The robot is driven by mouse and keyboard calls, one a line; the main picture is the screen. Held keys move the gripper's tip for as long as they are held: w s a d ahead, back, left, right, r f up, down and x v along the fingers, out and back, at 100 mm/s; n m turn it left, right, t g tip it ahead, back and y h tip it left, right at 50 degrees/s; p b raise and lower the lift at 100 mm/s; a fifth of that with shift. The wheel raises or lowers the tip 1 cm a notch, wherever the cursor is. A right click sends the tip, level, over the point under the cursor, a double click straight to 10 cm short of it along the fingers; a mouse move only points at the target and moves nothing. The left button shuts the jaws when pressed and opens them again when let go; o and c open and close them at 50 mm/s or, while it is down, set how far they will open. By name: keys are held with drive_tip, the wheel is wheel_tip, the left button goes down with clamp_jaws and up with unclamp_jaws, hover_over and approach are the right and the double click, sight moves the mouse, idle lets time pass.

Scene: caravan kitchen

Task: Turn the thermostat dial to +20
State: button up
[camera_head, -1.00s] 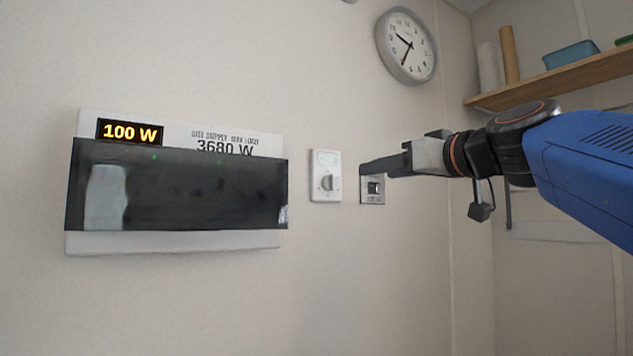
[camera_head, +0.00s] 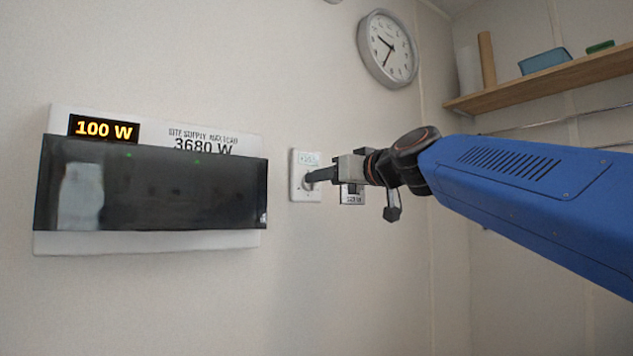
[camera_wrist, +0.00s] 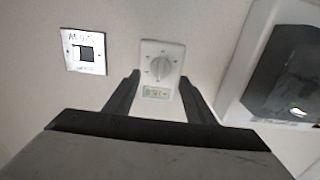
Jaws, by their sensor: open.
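The thermostat is a white wall plate (camera_head: 304,160) with a small greenish display near its top in the head view. The wrist view shows it upside down, with its round dial (camera_wrist: 159,67) and the display (camera_wrist: 156,92) below the dial. The display's reading is too blurred to tell. My gripper (camera_head: 308,178) is at the plate in the head view, its fingers hiding most of the dial. In the wrist view my gripper (camera_wrist: 160,80) is open, one finger on each side of the plate's lower part, with nothing between them gripped. Contact with the dial cannot be told.
A metal switch plate (camera_head: 352,198) is right of the thermostat, partly behind my gripper. A white panel box with a dark cover (camera_head: 150,185) is on the left and reads 100 W. A clock (camera_head: 387,49) and a wooden shelf (camera_head: 550,80) are higher up.

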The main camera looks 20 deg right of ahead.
drive_tip(key=shift+x, duration=2.35)
drive_tip(key=c, duration=1)
